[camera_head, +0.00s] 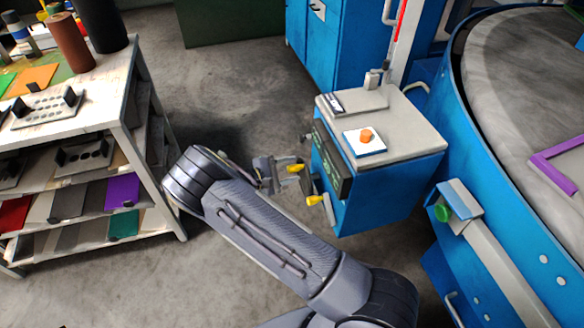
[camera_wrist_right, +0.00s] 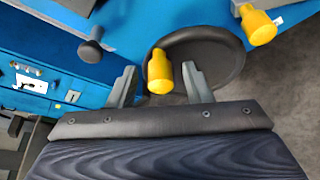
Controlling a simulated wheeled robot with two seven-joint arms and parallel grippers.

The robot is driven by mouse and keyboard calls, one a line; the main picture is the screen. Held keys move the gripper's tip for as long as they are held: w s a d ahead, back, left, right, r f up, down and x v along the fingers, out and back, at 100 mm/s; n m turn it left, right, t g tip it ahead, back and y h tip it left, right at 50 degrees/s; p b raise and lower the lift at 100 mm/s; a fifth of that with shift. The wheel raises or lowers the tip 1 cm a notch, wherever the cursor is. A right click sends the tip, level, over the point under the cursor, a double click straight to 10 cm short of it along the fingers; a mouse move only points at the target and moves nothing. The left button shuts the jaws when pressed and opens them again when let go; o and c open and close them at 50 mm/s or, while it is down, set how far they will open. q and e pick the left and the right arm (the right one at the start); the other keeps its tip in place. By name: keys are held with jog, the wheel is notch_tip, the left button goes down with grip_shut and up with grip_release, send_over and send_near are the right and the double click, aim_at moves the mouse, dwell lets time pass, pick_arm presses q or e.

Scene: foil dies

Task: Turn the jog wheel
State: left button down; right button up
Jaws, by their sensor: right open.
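The jog wheel is a dark round disc (camera_wrist_right: 215,50) with a yellow handle (camera_wrist_right: 160,72), on the front of the blue control cabinet (camera_head: 375,195). In the head view the wheel (camera_head: 307,184) is partly hidden by my right gripper. My right gripper (camera_head: 288,172) is open at the wheel. In the wrist view its fingers (camera_wrist_right: 160,84) stand on either side of the yellow handle, with a visible gap on both sides. In the head view the handle (camera_head: 295,168) shows at the fingertips. My left gripper is out of view.
A second yellow knob (camera_wrist_right: 260,25) sits beside the wheel, and a dark knob (camera_wrist_right: 91,50) is on the other side. The cabinet top carries an orange piece (camera_head: 366,135) on a white-and-blue plate. A shelf rack (camera_head: 150,100) stands left; the floor between is clear.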

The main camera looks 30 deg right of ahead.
jog(key=shift+d+f, duration=0.15)
jog(key=shift+d, duration=0.45)
jog(key=shift+c, duration=0.2)
grip_shut()
jog(key=shift+f, duration=0.1)
